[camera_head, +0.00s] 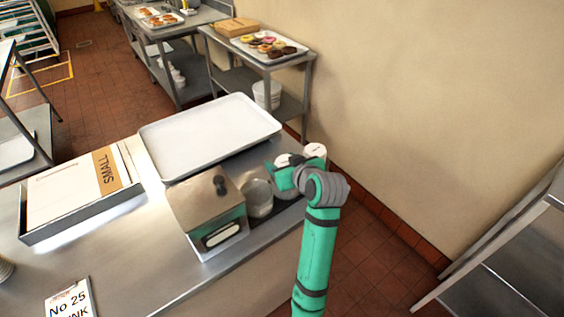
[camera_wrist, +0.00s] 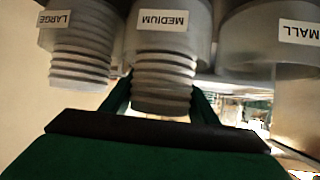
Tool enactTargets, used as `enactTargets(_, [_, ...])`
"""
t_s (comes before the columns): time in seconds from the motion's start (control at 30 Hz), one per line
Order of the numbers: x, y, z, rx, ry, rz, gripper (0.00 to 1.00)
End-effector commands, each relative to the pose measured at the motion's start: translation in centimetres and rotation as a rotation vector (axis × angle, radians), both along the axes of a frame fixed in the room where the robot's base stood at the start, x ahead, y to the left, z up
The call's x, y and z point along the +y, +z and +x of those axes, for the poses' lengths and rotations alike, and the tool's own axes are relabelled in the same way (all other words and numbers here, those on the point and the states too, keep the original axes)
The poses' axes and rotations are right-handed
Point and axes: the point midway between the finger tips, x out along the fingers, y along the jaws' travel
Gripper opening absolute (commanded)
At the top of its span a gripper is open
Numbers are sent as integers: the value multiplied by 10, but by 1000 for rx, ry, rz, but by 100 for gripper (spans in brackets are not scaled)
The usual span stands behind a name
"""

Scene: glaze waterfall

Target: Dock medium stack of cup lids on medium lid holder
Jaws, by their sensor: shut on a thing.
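The medium lid holder (camera_wrist: 170,22) is a grey cylinder labelled MEDIUM at the top centre of the wrist view. A ribbed grey stack of medium cup lids (camera_wrist: 163,72) shows directly against it, below the label in the picture. My gripper (camera_wrist: 160,98) has one green finger on each side of this stack and is shut on it. The stack looks lined up with the holder; I cannot tell whether it is fully seated. In the head view, my green gripper (camera_head: 284,180) is among the cup and lid holders at the counter's right edge, and my wrist partly hides them.
The LARGE holder (camera_wrist: 70,18) with its ribbed stack is close on the left; the SMALL holder (camera_wrist: 265,35) is close on the right. A napkin dispenser (camera_head: 207,213), a clear round container (camera_head: 258,197) and an empty white tray (camera_head: 208,135) are nearby on the counter.

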Motion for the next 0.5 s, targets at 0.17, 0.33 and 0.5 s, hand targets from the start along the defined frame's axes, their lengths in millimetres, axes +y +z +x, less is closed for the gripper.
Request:
enactTargets(0.17, [0, -1, 0, 0, 0, 0, 31])
enactTargets(0.33, [0, -3, 0, 0, 0, 0, 31])
enactTargets(0.5, [0, -6, 0, -1, 0, 0, 31])
